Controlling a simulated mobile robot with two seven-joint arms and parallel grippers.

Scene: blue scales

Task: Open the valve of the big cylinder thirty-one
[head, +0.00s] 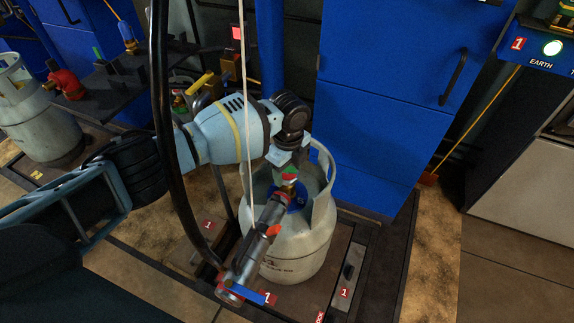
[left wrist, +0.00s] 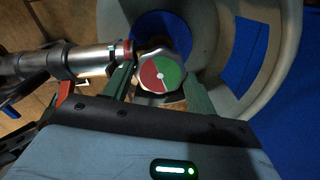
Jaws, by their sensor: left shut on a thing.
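The big grey cylinder (head: 300,245) stands upright on a dark floor frame, with a collar around its top. I cannot read a thirty-one on it. My right gripper is not in view.
A black hose (head: 162,110) and a thin pale cord (head: 243,90) hang in front. A blue cabinet (head: 395,110) stands behind. Another cylinder (head: 38,125) stands at far left.

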